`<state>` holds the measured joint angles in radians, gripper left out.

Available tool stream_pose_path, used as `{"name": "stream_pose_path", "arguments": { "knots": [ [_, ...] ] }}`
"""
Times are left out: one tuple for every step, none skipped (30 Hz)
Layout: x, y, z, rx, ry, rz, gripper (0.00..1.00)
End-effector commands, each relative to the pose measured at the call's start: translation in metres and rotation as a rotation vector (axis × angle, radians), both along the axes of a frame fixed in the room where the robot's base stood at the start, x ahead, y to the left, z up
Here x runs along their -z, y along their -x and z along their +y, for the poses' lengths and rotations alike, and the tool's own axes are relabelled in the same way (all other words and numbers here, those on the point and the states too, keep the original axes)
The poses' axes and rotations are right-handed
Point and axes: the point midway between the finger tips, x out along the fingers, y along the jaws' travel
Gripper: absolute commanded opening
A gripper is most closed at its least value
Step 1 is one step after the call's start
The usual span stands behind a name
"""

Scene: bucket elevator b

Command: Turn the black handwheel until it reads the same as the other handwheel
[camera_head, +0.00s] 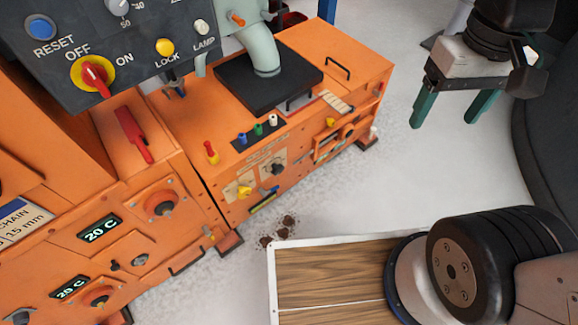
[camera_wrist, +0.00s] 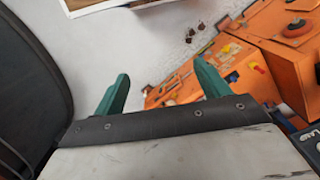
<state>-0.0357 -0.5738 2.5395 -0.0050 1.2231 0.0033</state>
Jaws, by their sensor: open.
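Two round wheel-like controls sit on the orange machine's left front: an upper one (camera_head: 163,206) with a reddish rim and dark hub, and a lower one (camera_head: 99,298). The upper display (camera_head: 100,229) beside them reads 20 C; the lower display (camera_head: 70,288) also appears to read 20 C. I cannot tell which control is the black handwheel. A red-rimmed round control (camera_wrist: 297,27) shows in the wrist view. My gripper (camera_head: 453,112) is open and empty, high at right, well apart from the controls. Its green fingers (camera_wrist: 161,78) stand wide apart in the wrist view.
A control panel (camera_head: 130,55) with a red-yellow switch overhangs the left. The lower orange unit (camera_head: 345,60) has a grey pipe, small levers and a dark knob (camera_head: 278,169). A wood-topped board (camera_head: 330,275) lies in front. Pale floor (camera_head: 350,195) is open between machine and arm.

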Motion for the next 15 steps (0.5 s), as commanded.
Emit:
{"name": "stream_pose_path", "arguments": {
  "knots": [
    [0.011,-0.009,0.002,-0.012,0.003,0.056,0.75],
    [0.016,-0.016,0.004,-0.017,0.006,0.082,0.75],
    [0.024,-0.024,0.005,-0.024,0.01,0.113,0.75],
    [0.03,-0.031,0.006,-0.029,0.012,0.133,0.75],
    [0.036,-0.039,0.008,-0.034,0.016,0.15,0.75],
    [0.046,-0.049,0.009,-0.041,0.02,0.172,0.75],
    [0.053,-0.058,0.011,-0.046,0.023,0.184,0.75],
    [0.061,-0.066,0.012,-0.05,0.026,0.195,0.75],
    [0.072,-0.078,0.014,-0.056,0.03,0.206,0.75],
    [0.08,-0.087,0.016,-0.061,0.034,0.213,0.75],
    [0.09,-0.096,0.018,-0.065,0.037,0.219,0.75],
    [0.103,-0.109,0.02,-0.072,0.041,0.223,0.75],
    [0.114,-0.118,0.023,-0.076,0.044,0.225,0.75],
    [0.125,-0.127,0.025,-0.079,0.047,0.224,0.75],
    [0.14,-0.139,0.027,-0.083,0.051,0.224,0.75]
  ]
}}
